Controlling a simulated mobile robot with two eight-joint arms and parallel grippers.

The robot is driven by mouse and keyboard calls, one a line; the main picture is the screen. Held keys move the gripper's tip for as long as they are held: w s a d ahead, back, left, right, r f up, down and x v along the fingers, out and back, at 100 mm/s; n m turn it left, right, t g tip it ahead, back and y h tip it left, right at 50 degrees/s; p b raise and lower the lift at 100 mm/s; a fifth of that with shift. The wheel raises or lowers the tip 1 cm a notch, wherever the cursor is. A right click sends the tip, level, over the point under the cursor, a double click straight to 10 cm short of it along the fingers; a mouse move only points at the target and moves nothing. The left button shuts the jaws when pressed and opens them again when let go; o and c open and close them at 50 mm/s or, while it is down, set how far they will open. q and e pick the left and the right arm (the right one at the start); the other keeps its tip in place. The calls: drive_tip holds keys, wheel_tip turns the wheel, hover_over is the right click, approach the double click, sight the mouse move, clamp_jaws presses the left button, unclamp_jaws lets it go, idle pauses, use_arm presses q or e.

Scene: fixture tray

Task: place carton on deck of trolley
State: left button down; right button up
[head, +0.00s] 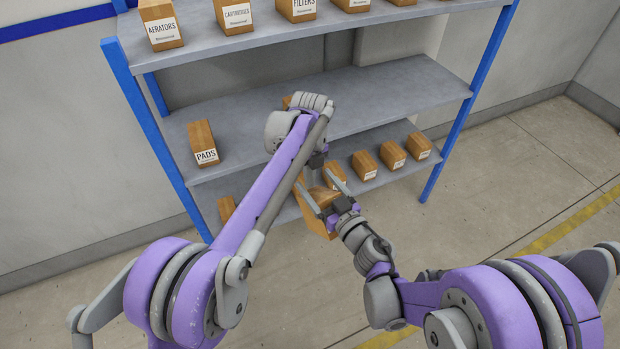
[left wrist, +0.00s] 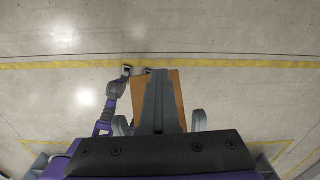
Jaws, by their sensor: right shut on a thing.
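A brown carton (head: 316,222) is held in the air in front of the shelves in the head view. My right gripper (head: 322,192) is shut on it, with its long grey fingers along the carton's sides. My left gripper (head: 317,160) is just above and behind the carton. A grey part covers the carton's middle there. I cannot tell if the left gripper touches it. No trolley or deck shows in either view.
A blue-posted shelf rack (head: 240,100) stands ahead. Its top board holds several labelled boxes, its middle board a PADS box (head: 202,143), and its bottom board several more boxes (head: 392,152). Clear floor (head: 510,180) with a yellow line (head: 570,224) lies to the right.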

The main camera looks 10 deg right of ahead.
use_arm(q)
drive_tip(key=c, duration=1.6)
unclamp_jaws()
unclamp_jaws()
drive_tip(key=shift+r, duration=0.1)
